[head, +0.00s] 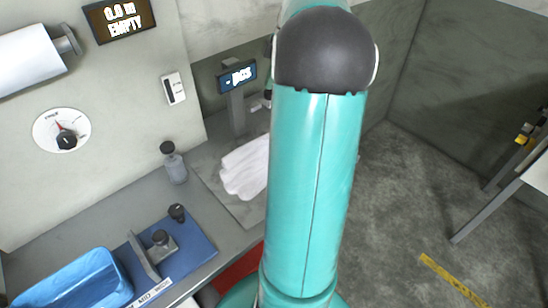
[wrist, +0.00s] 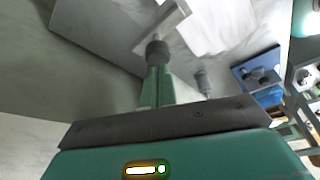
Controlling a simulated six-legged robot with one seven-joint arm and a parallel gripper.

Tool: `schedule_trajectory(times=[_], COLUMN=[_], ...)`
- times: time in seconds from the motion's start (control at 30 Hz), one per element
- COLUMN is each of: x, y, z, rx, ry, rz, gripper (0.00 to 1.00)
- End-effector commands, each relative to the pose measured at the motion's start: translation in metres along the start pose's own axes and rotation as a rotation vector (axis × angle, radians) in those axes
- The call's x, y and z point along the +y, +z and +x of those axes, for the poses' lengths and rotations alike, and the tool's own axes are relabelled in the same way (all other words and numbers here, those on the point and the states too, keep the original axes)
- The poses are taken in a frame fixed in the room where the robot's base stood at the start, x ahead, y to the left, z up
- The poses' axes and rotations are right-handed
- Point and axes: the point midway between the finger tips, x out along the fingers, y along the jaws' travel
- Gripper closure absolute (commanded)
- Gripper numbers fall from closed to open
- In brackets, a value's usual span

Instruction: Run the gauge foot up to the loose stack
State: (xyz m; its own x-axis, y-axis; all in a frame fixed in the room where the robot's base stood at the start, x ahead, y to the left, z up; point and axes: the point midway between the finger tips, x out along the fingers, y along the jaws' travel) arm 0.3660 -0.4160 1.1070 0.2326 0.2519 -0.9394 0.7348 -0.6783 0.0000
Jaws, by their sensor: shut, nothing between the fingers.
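A loose white stack (head: 245,168) of flat, glove-like sheets lies on a grey plate (head: 207,172) on the bench; its right side is hidden behind my arm in the head view. The stack also shows at the top of the wrist view (wrist: 215,22). My gripper (wrist: 157,74) is shut and empty in the wrist view. A dark round knob (wrist: 157,52) with a pale grey bar (wrist: 165,28) stands just beyond the fingertips, beside the stack. I cannot tell whether the fingers touch the knob, or whether this is the gauge foot.
A post with a small display (head: 237,76) stands behind the stack. A small bottle (head: 174,164), a blue mat (head: 195,245) with a grey block and knobs, and a blue tray (head: 75,283) are on the bench. A wall screen (head: 119,20) reads EMPTY.

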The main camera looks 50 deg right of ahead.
Motion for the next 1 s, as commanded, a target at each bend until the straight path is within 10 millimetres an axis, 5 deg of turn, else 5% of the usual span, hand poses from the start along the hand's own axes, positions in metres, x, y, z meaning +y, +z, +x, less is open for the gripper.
schedule_trajectory(times=[1.0], x=[0.000], y=[0.010], z=[0.027], rx=[0.000], ry=[-0.002], rz=[0.000], gripper=[1.00])
